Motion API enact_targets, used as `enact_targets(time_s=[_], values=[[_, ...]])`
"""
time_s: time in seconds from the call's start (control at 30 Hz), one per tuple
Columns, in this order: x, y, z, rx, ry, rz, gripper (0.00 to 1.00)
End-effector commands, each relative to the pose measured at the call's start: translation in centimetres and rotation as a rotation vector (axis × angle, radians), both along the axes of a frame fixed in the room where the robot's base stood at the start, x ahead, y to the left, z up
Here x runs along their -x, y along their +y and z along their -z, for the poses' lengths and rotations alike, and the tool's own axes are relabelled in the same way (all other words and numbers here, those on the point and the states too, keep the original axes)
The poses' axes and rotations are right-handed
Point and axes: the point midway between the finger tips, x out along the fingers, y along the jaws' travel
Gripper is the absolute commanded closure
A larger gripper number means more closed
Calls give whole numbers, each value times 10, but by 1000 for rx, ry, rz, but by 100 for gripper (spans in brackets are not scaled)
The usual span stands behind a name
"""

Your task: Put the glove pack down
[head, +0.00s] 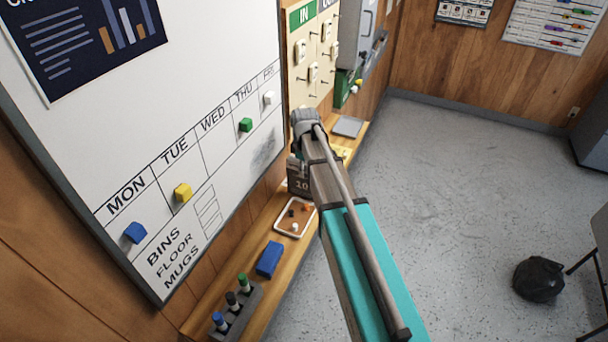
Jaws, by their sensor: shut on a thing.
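My arm reaches up from the bottom of the head view, and its wrist end is over the wooden ledge below the whiteboard. My gripper (294,166) hangs below the wrist, mostly hidden by the arm. It is shut on a dark grey pack marked "10" (301,185), which looks like the glove pack. The pack's right side is hidden behind my arm. I cannot tell whether its bottom touches the ledge.
On the wooden ledge (221,274) are a white-rimmed tray (281,221) of small pieces, a blue block (269,259), a marker holder (240,315) and, farther along, a grey flat item (347,127). A whiteboard (215,60) rises at left. A black bag (539,279) lies on open floor.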

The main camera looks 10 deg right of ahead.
Motion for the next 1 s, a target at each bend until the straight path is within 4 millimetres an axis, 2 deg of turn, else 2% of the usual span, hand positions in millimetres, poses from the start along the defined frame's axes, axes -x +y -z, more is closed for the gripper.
enact_targets(time_s=[0.1,0.67,0.7,0.87,1.0], values=[[0,0,9,0,0,0,100],[0,-1,13,0,0,1,100],[0,-1,12,0,0,1,45],[0,-1,12,0,0,2,17],[0,-1,12,0,0,2,17]])
